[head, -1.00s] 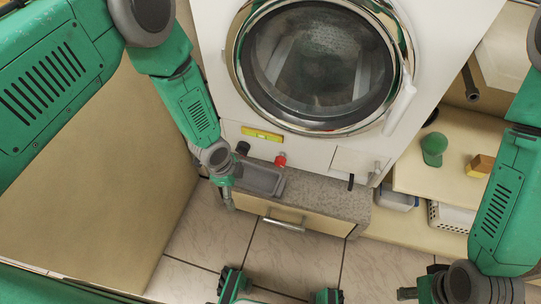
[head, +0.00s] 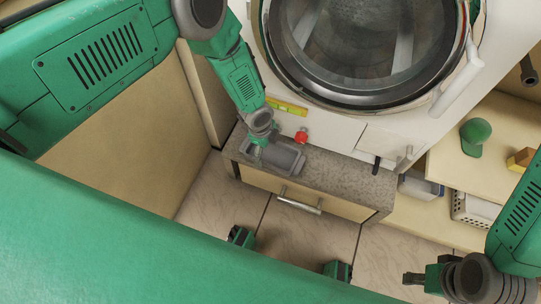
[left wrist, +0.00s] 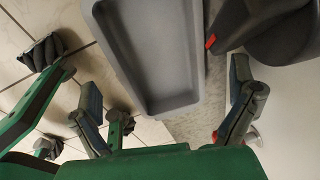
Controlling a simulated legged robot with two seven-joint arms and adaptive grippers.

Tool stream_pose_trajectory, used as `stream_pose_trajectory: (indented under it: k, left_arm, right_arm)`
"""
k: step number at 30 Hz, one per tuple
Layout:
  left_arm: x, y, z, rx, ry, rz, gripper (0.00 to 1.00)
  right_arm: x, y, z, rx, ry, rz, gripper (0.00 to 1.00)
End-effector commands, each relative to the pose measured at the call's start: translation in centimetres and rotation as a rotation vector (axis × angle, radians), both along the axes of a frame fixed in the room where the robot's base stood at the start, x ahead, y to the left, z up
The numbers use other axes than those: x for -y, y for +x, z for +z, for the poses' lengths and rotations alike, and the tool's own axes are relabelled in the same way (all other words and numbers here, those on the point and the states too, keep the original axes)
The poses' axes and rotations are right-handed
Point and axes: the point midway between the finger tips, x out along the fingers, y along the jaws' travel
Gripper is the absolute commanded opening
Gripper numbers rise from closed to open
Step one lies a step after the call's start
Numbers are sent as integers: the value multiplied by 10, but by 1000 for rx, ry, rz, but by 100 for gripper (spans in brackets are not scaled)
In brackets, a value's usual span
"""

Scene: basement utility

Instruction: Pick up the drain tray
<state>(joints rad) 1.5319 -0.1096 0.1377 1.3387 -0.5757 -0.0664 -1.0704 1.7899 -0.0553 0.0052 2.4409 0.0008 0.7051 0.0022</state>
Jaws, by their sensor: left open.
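The drain tray (head: 287,156) is a grey, shallow, rectangular tray on the speckled ledge in front of the washing machine. In the left wrist view the empty drain tray (left wrist: 152,50) is close, its near end in line with the gap between my fingers. My left gripper (head: 256,152) is at the tray's left end in the head view. In the left wrist view its fingers (left wrist: 168,108) are spread with nothing between them; whether they touch the tray I cannot tell. My right gripper (head: 418,279) is at the lower right, away from the tray; its finger gap is unclear.
The ledge (head: 340,180) has a drawer with a metal handle (head: 298,203). A red knob (head: 301,137) and yellow level (head: 288,107) are just behind the tray. A dark object with a red part (left wrist: 285,38) is close in the left wrist view. Shelves stand right.

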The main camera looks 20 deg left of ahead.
Motion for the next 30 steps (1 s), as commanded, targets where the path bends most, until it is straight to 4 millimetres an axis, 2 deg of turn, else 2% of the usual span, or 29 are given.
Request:
stream_pose_trajectory:
  k: [6, 9, 16, 17, 18, 21, 30]
  left_arm:
    - [5, 1, -36, 0, 1, -1, 100]
    - [6, 3, -47, 0, -1, 0, 100]
    - [6, 3, -47, 1, -3, 0, 100]
    - [6, 3, -47, 1, -3, 0, 96]
    - [6, 3, -47, 0, -2, 0, 82]
    - [7, 3, -47, 0, -1, 0, 48]
    - [7, 3, -46, -1, -1, -1, 48]
  right_arm:
    - [1, 0, -24, -1, -1, -1, 40]
    - [1, -1, -30, -1, -1, -1, 40]
    - [1, 0, -28, 0, -1, -1, 40]
    - [1, 0, -28, 0, 0, -1, 40]
    - [1, 0, -28, 0, 0, -1, 40]
    - [0, 0, -28, 0, 0, -1, 40]
    - [1, 0, -28, 0, -1, -1, 40]
